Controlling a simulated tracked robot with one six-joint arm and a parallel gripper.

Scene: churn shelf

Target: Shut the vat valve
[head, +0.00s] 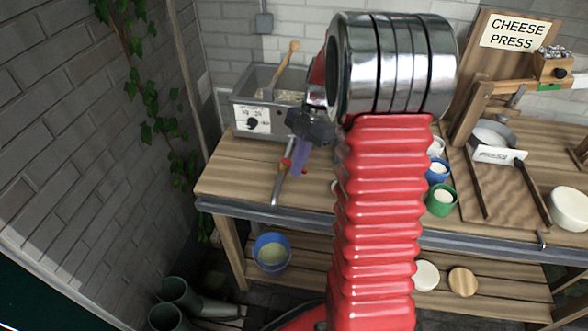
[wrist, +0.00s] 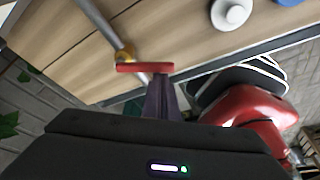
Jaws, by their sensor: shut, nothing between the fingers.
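In the wrist view the red handle (wrist: 140,67) lies at an angle across the pipe, beside the brass body (wrist: 124,55). My gripper (head: 300,170) is shut and empty, its purple fingers just right of the valve. In the wrist view the fingertips (wrist: 158,78) are at the handle's right end; I cannot tell whether they touch.
A blue bucket (head: 271,252) stands on the lower shelf beneath the pipe. Blue and green cups (head: 441,201) and a cheese press (head: 497,155) are on the bench to the right. The bench front left of the pipe is clear.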

